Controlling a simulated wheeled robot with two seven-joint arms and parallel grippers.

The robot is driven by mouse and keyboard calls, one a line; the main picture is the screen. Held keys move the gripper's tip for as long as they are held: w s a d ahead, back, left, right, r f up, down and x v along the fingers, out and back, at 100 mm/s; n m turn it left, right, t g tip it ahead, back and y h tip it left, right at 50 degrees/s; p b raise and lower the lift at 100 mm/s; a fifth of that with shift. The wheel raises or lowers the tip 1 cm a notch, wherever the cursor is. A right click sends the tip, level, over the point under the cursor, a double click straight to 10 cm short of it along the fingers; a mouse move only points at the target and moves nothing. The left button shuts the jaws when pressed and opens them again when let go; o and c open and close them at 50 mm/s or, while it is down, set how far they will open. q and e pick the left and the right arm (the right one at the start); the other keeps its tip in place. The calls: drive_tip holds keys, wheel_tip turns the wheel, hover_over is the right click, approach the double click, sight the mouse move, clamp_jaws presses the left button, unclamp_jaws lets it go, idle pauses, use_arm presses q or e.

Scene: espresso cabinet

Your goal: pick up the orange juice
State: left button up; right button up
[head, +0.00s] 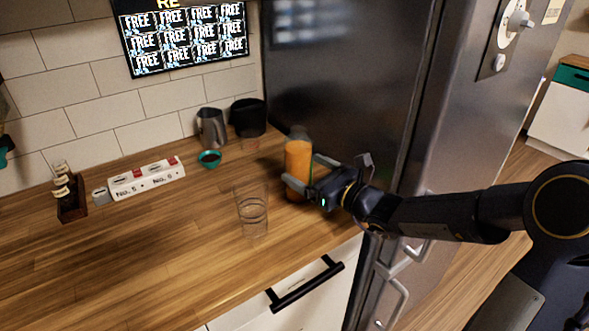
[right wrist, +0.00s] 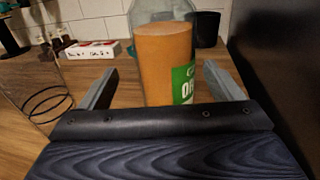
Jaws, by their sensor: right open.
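The orange juice (head: 298,160) is a clear bottle filled with orange liquid, standing upright on the wooden counter near the fridge. My right gripper (head: 301,173) is at the bottle, with its fingers on either side of it. In the right wrist view the bottle (right wrist: 165,62) with its green label stands between the two spread fingers of the right gripper (right wrist: 158,88). The fingers look apart from the bottle there. The lower part of the bottle is hidden behind the gripper body. My left gripper is not in view.
An empty clear glass (head: 252,212) stands left of the bottle. A teal cup (head: 209,158), a metal pitcher (head: 211,128) and a black container (head: 248,117) are behind. A white box (head: 146,178) sits by the wall. The fridge (head: 345,75) rises close behind the bottle.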

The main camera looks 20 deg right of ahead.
drive_tip(key=x, duration=0.5)
drive_tip(key=shift+w+f+p, duration=0.25)
drive_tip(key=shift+w+p, duration=0.1)
drive_tip(key=shift+w, duration=0.1)
drive_tip(key=shift+d, duration=0.1)
drive_tip(key=c, duration=1.4)
